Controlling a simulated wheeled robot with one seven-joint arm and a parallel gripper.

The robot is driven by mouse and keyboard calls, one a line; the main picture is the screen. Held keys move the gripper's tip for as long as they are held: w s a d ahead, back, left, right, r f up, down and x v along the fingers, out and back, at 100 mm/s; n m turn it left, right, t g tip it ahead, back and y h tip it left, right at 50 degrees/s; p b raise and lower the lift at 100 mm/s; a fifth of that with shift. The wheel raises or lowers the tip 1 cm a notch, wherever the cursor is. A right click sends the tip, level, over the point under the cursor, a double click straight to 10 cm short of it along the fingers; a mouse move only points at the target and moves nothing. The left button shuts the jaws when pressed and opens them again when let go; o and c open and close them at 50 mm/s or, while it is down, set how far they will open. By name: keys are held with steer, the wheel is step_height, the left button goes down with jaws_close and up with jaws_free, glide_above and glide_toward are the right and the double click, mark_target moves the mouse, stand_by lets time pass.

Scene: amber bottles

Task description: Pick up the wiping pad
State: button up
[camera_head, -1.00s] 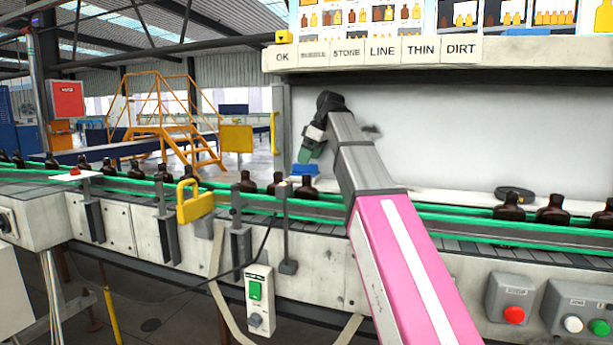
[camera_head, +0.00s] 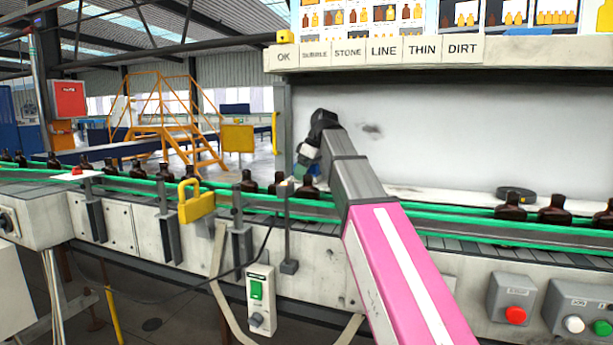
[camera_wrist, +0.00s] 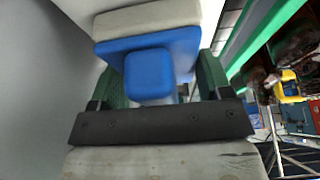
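The wiping pad (camera_wrist: 150,50) shows close up in the wrist view, with a blue body, a blue block handle and a pale layer. My gripper (camera_wrist: 163,78) has its two green fingers apart, one on each side of the handle. A gap shows between the handle and the right finger; the left finger is close to the handle, and I cannot tell if it touches. In the head view my gripper (camera_head: 306,168) is low behind the conveyor, by the pale back panel, and mostly hides the pad.
A conveyor (camera_head: 455,222) with green rails carries brown bottles (camera_head: 555,210) across the view, in front of the gripper. A dark ring-like item (camera_head: 516,195) lies on the ledge at right. A yellow padlock-shaped piece (camera_head: 196,205) stands at the conveyor's front.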

step_height(320, 180, up, 10)
steer(key=shift+r, duration=0.1)
stand_by(0.6)
